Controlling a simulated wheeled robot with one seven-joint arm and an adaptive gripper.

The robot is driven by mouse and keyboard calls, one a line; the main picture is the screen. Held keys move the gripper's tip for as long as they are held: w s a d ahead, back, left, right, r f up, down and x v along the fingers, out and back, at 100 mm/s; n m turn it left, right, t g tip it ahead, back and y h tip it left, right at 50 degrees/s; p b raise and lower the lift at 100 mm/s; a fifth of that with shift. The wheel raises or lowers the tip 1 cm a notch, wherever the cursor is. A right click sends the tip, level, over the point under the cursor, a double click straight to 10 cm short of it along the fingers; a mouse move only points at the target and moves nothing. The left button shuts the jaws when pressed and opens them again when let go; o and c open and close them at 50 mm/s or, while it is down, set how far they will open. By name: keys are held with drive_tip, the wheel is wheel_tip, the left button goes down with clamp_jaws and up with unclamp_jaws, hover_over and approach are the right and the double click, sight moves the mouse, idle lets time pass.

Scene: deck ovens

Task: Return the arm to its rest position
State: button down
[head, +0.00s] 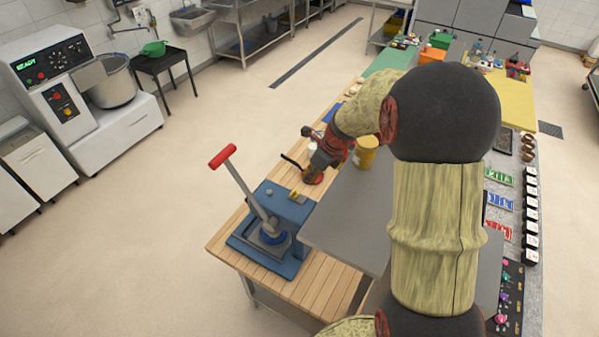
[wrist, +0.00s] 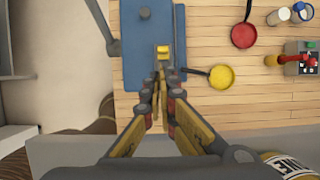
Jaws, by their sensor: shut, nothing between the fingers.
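My arm reaches forward over the bench, its olive and black links filling the right middle of the head view. My gripper (wrist: 160,80) is shut and empty in the wrist view, its fingertips together and pointing at the blue press base (wrist: 140,55). A small yellow block (wrist: 163,51) lies just beyond the fingertips in that view. I cannot tell the height of the fingertips above the base. In the head view the press (head: 265,228) stands on the wooden bench with its red-handled lever (head: 240,185) raised at a tilt. The arm hides part of the bench.
A red pan (wrist: 244,36) and a yellow pan (wrist: 221,77) lie right of the press base. A small grey control box (wrist: 302,58) stands farther right. A yellow can (head: 366,152) is close to my arm. The floor left of the bench is clear.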

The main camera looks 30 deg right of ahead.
drive_tip(key=s+a+r+n+h, duration=0.1)
drive_tip(key=s+a+r+n, duration=0.9)
drive_tip(key=s+r+n, duration=0.4)
drive_tip(key=s+a+r+n+t+h, duration=0.1)
drive_tip(key=s+a+r+n, duration=0.15)
drive_tip(key=s+n, duration=0.45)
drive_tip(key=s+a+r+n+t, duration=0.1)
drive_tip(key=s+r+n, duration=0.2)
drive_tip(key=s+n, duration=0.4)
wheel_tip(320, 180, down, 32)
drive_tip(key=n+b, duration=0.1)
drive_tip(key=b, duration=3.1)
drive_tip(key=shift+w+d+f, duration=0.15)
drive_tip(key=shift+w+d, duration=0.05)
drive_tip(key=shift+w, duration=0.15)
